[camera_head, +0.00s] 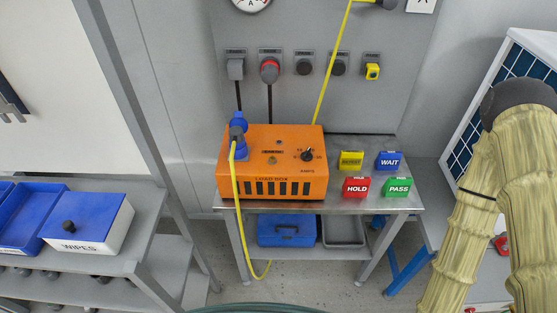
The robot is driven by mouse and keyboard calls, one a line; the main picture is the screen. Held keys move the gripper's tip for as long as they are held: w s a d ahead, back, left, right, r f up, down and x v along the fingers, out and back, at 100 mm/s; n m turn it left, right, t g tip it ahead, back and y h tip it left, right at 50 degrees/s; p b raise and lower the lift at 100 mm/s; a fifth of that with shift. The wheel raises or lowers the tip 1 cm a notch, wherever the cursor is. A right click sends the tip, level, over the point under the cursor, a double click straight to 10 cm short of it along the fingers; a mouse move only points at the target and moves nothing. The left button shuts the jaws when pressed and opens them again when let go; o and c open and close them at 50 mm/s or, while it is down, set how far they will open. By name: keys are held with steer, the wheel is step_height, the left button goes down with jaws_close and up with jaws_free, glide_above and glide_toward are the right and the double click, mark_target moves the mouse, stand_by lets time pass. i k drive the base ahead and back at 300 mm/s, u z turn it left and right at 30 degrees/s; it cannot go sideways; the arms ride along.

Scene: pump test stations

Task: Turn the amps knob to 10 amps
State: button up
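The orange load box (271,163) stands on the left part of a metal table. Its amps knob (307,156) is a small black dial with a light pointer, at the right of the box's top face above the "AMPS" lettering. Small marks surround the knob, but they are too small to read for sure, and I cannot tell the exact setting. A blue plug (238,125) with a yellow cable sits at the top left of the box. My arm, in a pale ribbed cover, is at the right edge. My gripper is not in view.
Yellow, blue "WAIT", red "HOLD" and green "PASS" (397,187) blocks stand right of the box. A yellow cable (331,62) hangs behind it from the wall panel. Shelves with a "WIPES" box (88,222) are at left. A solar panel (515,90) stands at right.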

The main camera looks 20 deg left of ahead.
mark_target(306, 155)
steer(key=u, duration=1.55)
steer(key=k, duration=0.9)
steer(key=z, duration=0.45)
steer(key=i, duration=0.5)
steer(key=u, duration=0.05)
